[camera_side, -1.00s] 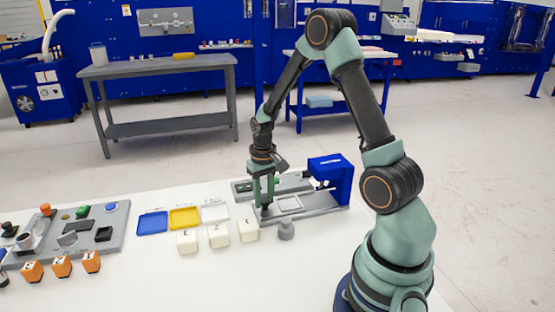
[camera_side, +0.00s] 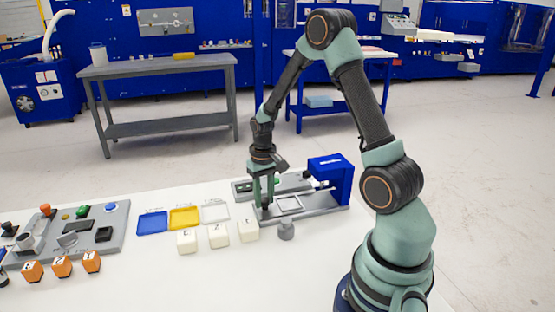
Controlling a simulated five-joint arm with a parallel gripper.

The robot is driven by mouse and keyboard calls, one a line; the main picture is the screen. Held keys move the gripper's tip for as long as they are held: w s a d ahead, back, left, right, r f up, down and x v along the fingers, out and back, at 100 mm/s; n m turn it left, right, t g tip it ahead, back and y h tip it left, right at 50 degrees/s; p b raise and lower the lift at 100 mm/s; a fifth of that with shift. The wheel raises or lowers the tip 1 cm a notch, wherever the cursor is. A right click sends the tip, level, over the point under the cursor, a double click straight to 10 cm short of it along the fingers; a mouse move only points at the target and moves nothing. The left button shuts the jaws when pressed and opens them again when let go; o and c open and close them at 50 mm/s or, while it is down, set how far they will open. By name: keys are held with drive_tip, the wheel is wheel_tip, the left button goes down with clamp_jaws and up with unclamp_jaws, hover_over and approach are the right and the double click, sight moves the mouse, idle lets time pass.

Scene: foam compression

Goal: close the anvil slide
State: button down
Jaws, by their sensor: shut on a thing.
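The compression fixture has a grey base (camera_side: 325,211) and a blue press head (camera_side: 331,178) at its right end. The anvil slide, seen as a light square frame (camera_side: 289,203), lies on the base left of the blue head, apart from it. My gripper (camera_side: 264,203) points down at the left end of the fixture, just left of the square frame. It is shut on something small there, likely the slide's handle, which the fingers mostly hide.
White numbered blocks (camera_side: 219,233) stand in front of blue (camera_side: 152,222), yellow (camera_side: 184,217) and white trays. A grey knobbed weight (camera_side: 286,229) stands just in front of the fixture. A grey control panel (camera_side: 85,232) and orange blocks (camera_side: 62,266) are at the left.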

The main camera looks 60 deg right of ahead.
sight(288, 204)
idle(0.4)
drive_tip(key=s+d, duration=0.5)
drive_tip(key=c, duration=0.5)
unclamp_jaws()
drive_tip(key=shift+c, duration=0.2)
drive_tip(key=shift+r, duration=0.1)
wheel_tip(288, 204, up, 12)
